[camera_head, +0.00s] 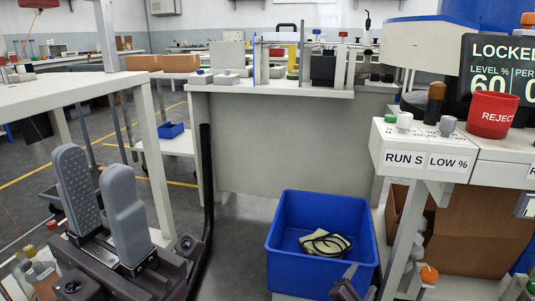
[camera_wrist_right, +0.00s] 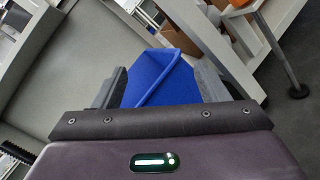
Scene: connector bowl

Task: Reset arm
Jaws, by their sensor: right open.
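My left gripper (camera_head: 97,200) stands at the lower left in the head view. Its two grey fingers point up with a gap between them, and nothing is held there. My right gripper (camera_wrist_right: 162,82) shows in the wrist view with its grey fingers wide apart and empty. A blue bin (camera_wrist_right: 160,75) shows beyond and between those fingers, apart from them. In the head view, only a small dark part of my right arm shows at the bottom, by the front of the blue bin (camera_head: 310,265).
A red cup marked REJECT (camera_head: 492,115) stands on a white bench at right, before a screen (camera_head: 500,62). A labelled panel (camera_head: 430,160) fronts this bench. A white table (camera_head: 60,92) is at left. A cream item with black cord (camera_head: 325,242) lies in the bin.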

